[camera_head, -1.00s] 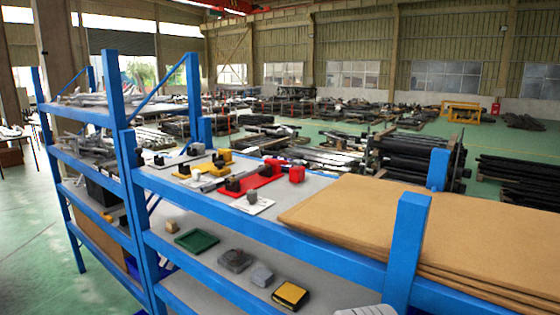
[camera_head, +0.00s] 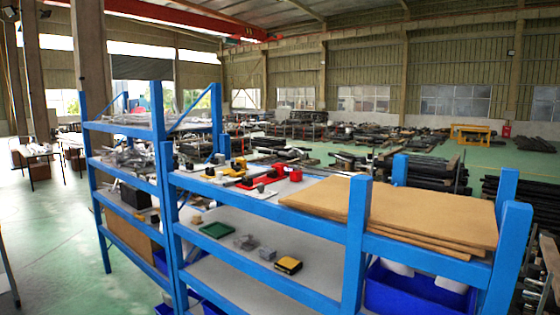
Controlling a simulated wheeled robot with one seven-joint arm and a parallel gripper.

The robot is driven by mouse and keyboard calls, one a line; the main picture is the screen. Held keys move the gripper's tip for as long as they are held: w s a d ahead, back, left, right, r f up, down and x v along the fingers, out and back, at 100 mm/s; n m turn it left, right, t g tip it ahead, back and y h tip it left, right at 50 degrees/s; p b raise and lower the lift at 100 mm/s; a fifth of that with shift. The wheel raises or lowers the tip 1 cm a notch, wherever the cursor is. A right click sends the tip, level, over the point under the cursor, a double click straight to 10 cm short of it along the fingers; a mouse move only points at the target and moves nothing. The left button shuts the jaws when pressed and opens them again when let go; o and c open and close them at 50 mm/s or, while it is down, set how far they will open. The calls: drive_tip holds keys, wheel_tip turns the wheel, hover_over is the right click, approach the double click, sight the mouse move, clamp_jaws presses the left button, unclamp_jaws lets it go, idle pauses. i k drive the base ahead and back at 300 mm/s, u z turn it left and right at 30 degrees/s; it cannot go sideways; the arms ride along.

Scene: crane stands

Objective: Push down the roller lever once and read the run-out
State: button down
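Several small devices stand on the top board of a blue shelf rack (camera_head: 262,225). A red-based device with dark parts (camera_head: 262,181) lies near the middle, with a red block (camera_head: 296,175) at its right end. A yellow device (camera_head: 238,164) stands behind it to the left. A white plate with a grey block (camera_head: 260,189) lies in front. They are too small and far off to tell which one carries the roller lever or any run-out reading. My gripper is not in view.
Brown sheets (camera_head: 400,211) are stacked right of the devices. The shelf below holds a green tray (camera_head: 216,230), small grey boxes (camera_head: 267,254) and a yellow-black box (camera_head: 288,265). A blue bin (camera_head: 420,290) sits lower right. Green floor (camera_head: 50,250) at left is open.

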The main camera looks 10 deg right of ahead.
sight(295, 167)
drive_tip(key=u, duration=0.55)
drive_tip(key=i, duration=0.65)
drive_tip(key=u, duration=0.85)
drive_tip(key=i, duration=1.6)
drive_tip(key=z, duration=1.3)
drive_tip(key=i, duration=0.5)
drive_tip(key=z, duration=0.45)
